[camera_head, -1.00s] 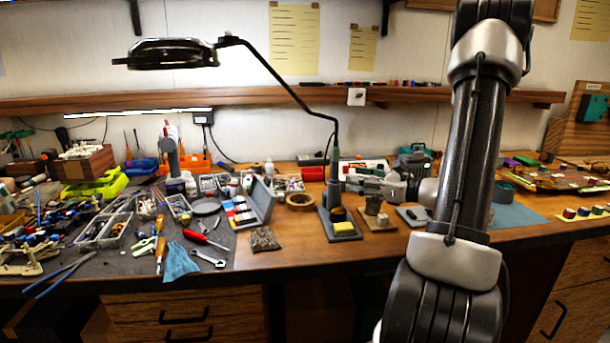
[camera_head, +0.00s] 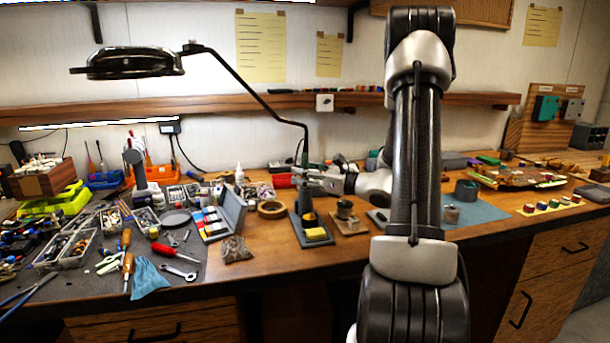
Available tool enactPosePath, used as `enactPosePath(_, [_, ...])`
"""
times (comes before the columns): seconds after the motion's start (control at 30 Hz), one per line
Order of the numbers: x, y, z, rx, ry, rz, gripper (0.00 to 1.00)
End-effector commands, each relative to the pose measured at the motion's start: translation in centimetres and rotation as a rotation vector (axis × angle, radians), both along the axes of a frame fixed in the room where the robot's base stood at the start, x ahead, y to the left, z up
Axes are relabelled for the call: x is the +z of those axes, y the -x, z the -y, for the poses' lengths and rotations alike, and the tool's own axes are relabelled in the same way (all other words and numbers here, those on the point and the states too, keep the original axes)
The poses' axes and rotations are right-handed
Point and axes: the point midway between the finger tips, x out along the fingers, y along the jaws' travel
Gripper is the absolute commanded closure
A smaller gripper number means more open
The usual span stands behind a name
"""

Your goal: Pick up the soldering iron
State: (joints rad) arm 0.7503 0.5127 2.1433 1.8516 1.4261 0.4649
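The soldering iron (camera_head: 305,158) appears to stand upright in its holder, with a dark and greenish handle on top. Its base (camera_head: 301,238) carries a yellow sponge (camera_head: 316,234) and sits near the middle of the bench. My gripper (camera_head: 308,177) reaches in from the right at the height of the iron, its fingers pointing left. The fingers overlap the iron in the picture; I cannot tell whether they touch it or how far apart they are. My arm link hides part of the bench behind it.
A black lamp arm (camera_head: 252,92) bends down behind the iron. Left of the holder are a tape roll (camera_head: 271,208) and an open grey case (camera_head: 233,213). A small block with a pot (camera_head: 347,222) stands to its right. Tools crowd the bench's left side.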

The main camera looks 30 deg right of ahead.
Motion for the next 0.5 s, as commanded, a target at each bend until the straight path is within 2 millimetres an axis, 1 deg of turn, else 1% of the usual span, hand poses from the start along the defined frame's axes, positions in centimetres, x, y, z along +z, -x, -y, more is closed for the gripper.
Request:
enactPosePath(0.03, [-0.01,0.01,0.00,0.000,0.000,0.000,0.62])
enactPosePath(0.23, [-0.01,0.03,0.01,0.000,0.000,0.000,0.98])
enactPosePath(0.27, [-0.02,0.03,0.01,0.000,0.000,0.000,1.00])
enactPosePath(0.5, [-0.01,0.03,0.02,0.000,0.000,0.000,1.00])
